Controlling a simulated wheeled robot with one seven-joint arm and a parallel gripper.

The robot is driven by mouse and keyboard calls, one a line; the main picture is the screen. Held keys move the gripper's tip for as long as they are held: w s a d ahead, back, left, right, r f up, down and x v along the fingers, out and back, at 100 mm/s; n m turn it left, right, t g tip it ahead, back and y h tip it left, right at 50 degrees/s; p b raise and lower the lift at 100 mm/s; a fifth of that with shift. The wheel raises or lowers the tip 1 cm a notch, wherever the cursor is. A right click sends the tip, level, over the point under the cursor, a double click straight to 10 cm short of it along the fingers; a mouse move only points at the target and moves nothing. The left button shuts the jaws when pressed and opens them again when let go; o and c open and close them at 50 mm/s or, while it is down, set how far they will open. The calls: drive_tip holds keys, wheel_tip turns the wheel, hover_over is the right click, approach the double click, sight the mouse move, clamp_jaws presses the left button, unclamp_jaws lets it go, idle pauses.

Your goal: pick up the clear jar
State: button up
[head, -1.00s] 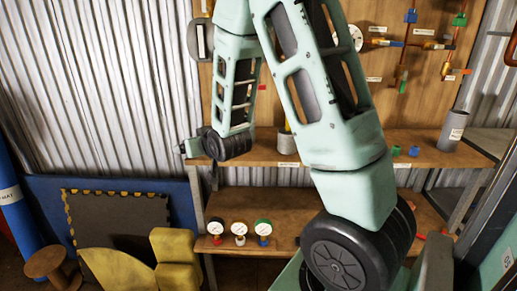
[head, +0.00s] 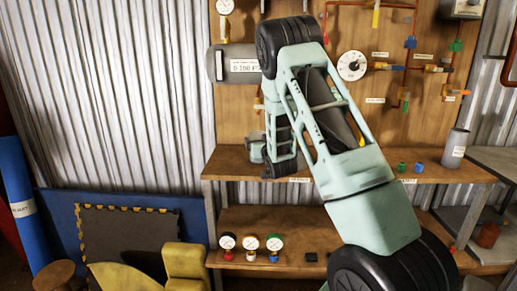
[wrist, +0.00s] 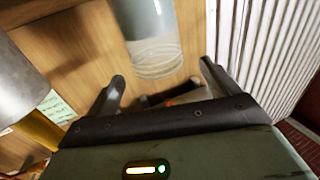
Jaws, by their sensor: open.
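In the wrist view, a clear jar (wrist: 152,42) with a ridged, see-through base shows ahead of and between the fingers of my gripper (wrist: 160,86). Its top is cut off by the frame edge. My gripper is open, with nothing held; a gap shows between the fingers and the jar's base in the picture, though depth is hard to judge. In the head view my arm covers the middle of the upper shelf. The jar cannot be made out there, and my gripper's fingers are not clearly seen.
A grey cylinder (wrist: 18,75) stands close at left in the wrist view. The wooden upper shelf (head: 232,166) holds small green and blue fittings (head: 410,168) and a grey canister (head: 455,148) at right. Gauges (head: 250,244) stand on the lower shelf. Corrugated wall (head: 110,90) lies left.

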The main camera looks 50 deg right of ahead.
sight(256, 132)
drive_tip(key=shift+d+p+x, duration=0.2)
drive_tip(key=shift+p+x, duration=0.45)
drive_tip(key=shift+x, duration=2.95)
drive_tip(key=shift+s+f, duration=0.15)
drive_tip(key=shift+c, duration=0.3)
drive_tip(key=c, duration=1.5)
